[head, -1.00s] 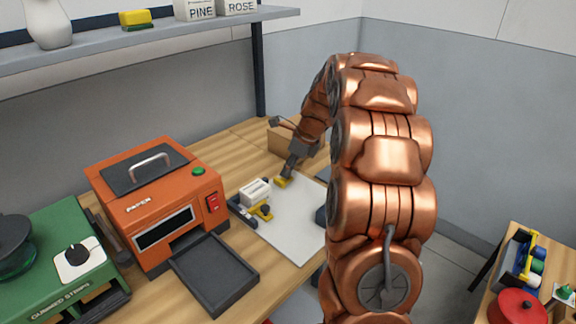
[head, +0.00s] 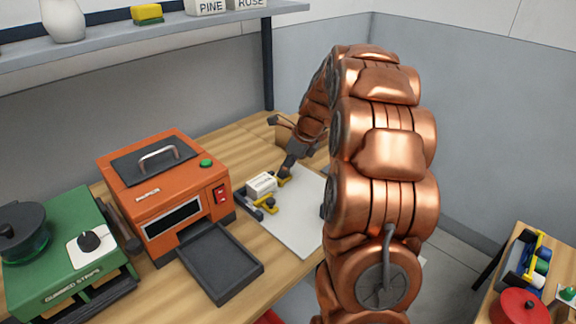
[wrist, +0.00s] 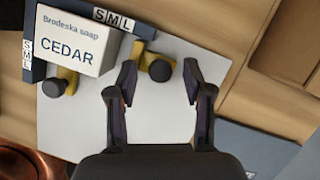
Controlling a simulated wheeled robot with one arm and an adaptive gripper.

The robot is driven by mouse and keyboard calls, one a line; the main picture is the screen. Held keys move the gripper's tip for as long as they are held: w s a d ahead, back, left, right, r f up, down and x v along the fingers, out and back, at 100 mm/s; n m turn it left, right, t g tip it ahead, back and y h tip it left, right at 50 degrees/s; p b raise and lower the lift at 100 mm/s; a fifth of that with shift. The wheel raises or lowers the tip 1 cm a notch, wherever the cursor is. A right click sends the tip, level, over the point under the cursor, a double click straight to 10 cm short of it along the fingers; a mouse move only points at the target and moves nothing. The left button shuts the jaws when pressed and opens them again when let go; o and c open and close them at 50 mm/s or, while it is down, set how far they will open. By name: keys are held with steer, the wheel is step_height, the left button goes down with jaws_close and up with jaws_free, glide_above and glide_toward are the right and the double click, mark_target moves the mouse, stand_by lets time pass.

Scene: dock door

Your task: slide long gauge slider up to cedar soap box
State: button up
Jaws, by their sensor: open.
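The white cedar soap box (wrist: 75,45) sits in the corner of two dark gauge rails marked S, M and L; it also shows in the head view (head: 261,183). The long gauge slider (wrist: 150,52), yellow with a black knob, stands to the right of the box at the upper rail (wrist: 100,15), with a small gap showing between them. My gripper (wrist: 160,82) is open, its two dark fingers on either side of the knob. In the head view my gripper (head: 286,172) is close beside that slider. A second yellow slider (wrist: 68,80) is at the box's lower side.
The gauge lies on a pale board (head: 298,220) on the wooden bench. The orange paper machine (head: 165,190) with a dark tray (head: 220,263) stands to the left. A cardboard box (wrist: 285,40) is near my gripper. The board's middle is clear.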

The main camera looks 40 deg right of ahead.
steer(key=shift+r, duration=0.1)
steer(key=v, duration=1.2)
